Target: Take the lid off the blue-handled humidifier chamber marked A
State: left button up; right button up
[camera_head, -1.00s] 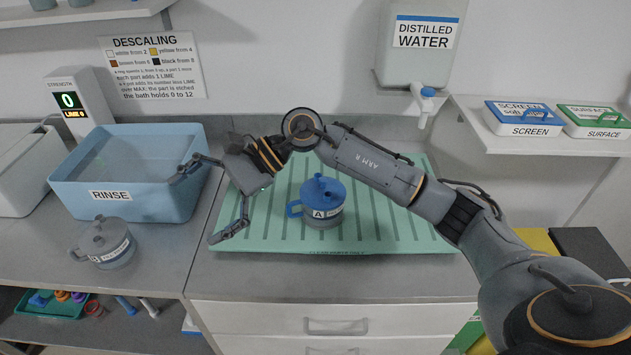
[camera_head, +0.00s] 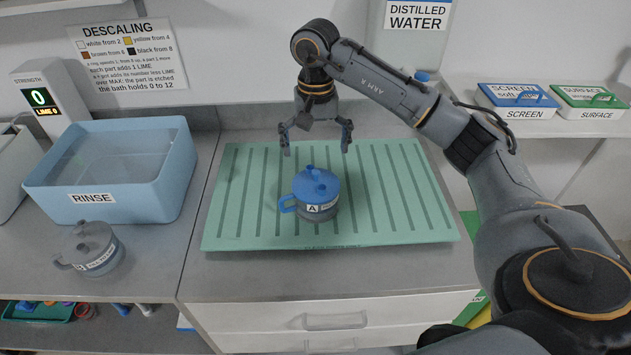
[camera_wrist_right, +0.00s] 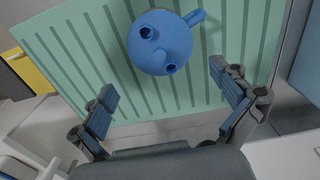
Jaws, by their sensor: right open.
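The humidifier chamber marked A (camera_head: 316,207) stands upright on the green ribbed mat (camera_head: 400,222), with its blue handle pointing left. Its blue lid (camera_head: 317,184) is on top and carries short round ports. My right gripper (camera_head: 315,152) is open and empty, pointing down above and slightly behind the chamber, apart from it. In the right wrist view the lid (camera_wrist_right: 158,48) lies beyond the open fingers (camera_wrist_right: 168,105), with two open ports showing. My left gripper is not in view.
A grey chamber (camera_head: 92,248) with its own lid stands on the counter at left, in front of the blue RINSE tub (camera_head: 120,190). A distilled water tank (camera_head: 410,35) hangs behind my right arm. SCREEN and SURFACE boxes (camera_head: 518,97) sit on the right shelf.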

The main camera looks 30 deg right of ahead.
aim_at(316, 172)
jog(key=shift+f, duration=0.85)
jog(key=shift+s+f+p, duration=0.15)
jog(key=shift+f+p, duration=0.35)
notch_tip(316, 172, down, 4)
jog(key=shift+a+r+p, duration=0.1)
jog(key=shift+r+p, duration=0.15)
jog(key=shift+p, duration=0.6)
jog(key=shift+f, duration=0.45)
jog(key=shift+s, duration=0.1)
jog(key=c, duration=1.3)
